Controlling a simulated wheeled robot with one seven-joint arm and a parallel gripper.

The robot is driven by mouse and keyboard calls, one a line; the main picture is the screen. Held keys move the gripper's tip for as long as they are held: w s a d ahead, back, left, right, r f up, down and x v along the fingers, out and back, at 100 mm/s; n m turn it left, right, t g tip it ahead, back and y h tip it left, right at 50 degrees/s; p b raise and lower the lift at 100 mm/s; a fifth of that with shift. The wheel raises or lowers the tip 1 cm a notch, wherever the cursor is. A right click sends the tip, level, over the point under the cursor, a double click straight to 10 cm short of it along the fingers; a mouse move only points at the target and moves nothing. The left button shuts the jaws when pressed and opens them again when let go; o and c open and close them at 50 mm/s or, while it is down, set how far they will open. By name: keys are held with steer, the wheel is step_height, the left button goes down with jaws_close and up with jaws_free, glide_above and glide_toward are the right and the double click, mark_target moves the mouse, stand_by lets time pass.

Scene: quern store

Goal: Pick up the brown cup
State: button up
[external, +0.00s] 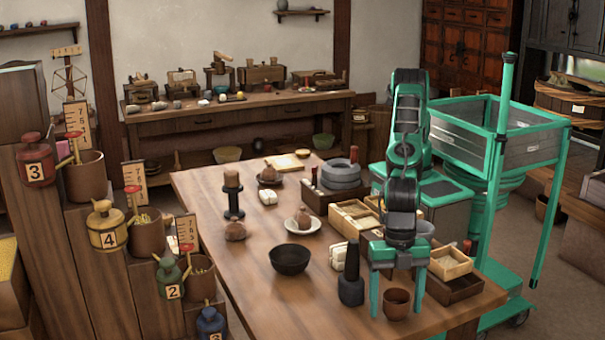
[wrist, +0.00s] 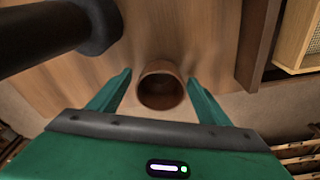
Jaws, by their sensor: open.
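The brown cup (external: 397,304) stands upright on the wooden table near its front right edge. In the wrist view the brown cup (wrist: 160,86) is seen from above, its dark mouth facing the camera. My gripper (external: 398,296) points down over the table with its two green fingers apart, one on each side of the cup. In the wrist view my gripper (wrist: 159,77) shows a gap between each finger and the cup. Nothing is held.
A dark pestle-like object (external: 351,278) stands close left of my gripper. A black bowl (external: 290,259) is farther left. Wooden trays (external: 450,264) and a dark box (external: 455,289) lie close on the right. The table's front edge is near the cup.

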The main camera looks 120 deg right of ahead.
steer(key=c, duration=1.1)
steer(key=shift+r, duration=0.2)
